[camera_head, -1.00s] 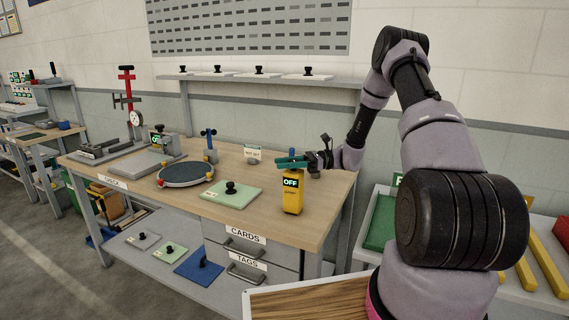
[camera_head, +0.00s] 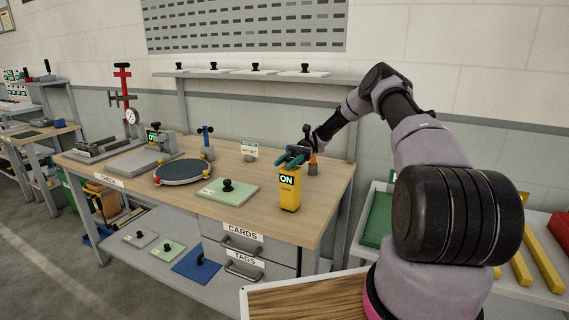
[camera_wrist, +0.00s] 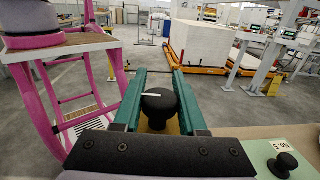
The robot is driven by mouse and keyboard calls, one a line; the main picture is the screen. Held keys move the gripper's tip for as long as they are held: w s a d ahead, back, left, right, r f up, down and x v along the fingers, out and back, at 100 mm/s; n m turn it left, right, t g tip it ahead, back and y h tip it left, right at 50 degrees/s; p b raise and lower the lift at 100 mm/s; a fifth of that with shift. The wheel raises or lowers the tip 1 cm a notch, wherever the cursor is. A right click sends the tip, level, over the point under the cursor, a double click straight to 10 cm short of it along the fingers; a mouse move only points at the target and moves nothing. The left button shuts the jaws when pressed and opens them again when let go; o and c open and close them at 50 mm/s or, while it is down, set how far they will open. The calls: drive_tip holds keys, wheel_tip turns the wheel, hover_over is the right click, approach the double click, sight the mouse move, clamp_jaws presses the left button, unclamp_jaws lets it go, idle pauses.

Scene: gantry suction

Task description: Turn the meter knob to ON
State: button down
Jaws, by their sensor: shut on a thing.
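The yellow meter (camera_head: 289,194) stands upright near the front right of the wooden workbench. Its small display reads ON in the head view. The black meter knob (camera_wrist: 159,108), with a white pointer line, sits between the two green fingers in the wrist view. My gripper (camera_head: 291,157) reaches down to the top of the meter from behind and right. In the wrist view my gripper (camera_wrist: 159,100) is shut on the knob. The fingers hide the knob in the head view.
A green plate with a black knob (camera_head: 228,190) lies left of the meter. A dark round plate (camera_head: 184,172) and a grey stand (camera_head: 148,160) are farther left. The bench's front edge is close to the meter.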

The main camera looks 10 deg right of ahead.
drive_tip(key=shift+n+g+h, duration=0.5)
drive_tip(key=shift+h, duration=0.1)
drive_tip(key=shift+s+d, duration=0.1)
drive_tip(key=shift+c, duration=2.2)
unclamp_jaws()
